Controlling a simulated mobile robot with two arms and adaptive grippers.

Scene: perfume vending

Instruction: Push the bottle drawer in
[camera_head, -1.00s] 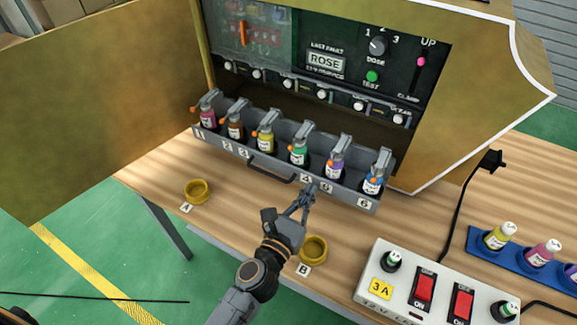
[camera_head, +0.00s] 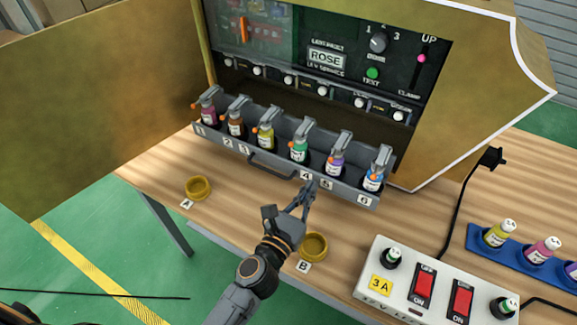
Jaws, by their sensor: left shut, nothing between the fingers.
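My right gripper is not in view.
Two brass cups, A (camera_head: 198,187) and B (camera_head: 313,246), stand on the wooden table in front of the drawer; B is close to my left gripper. A white power strip (camera_head: 400,301) with red switches and a blue bottle rack (camera_head: 489,252) are at the right. An open door panel (camera_head: 90,100) stands left.

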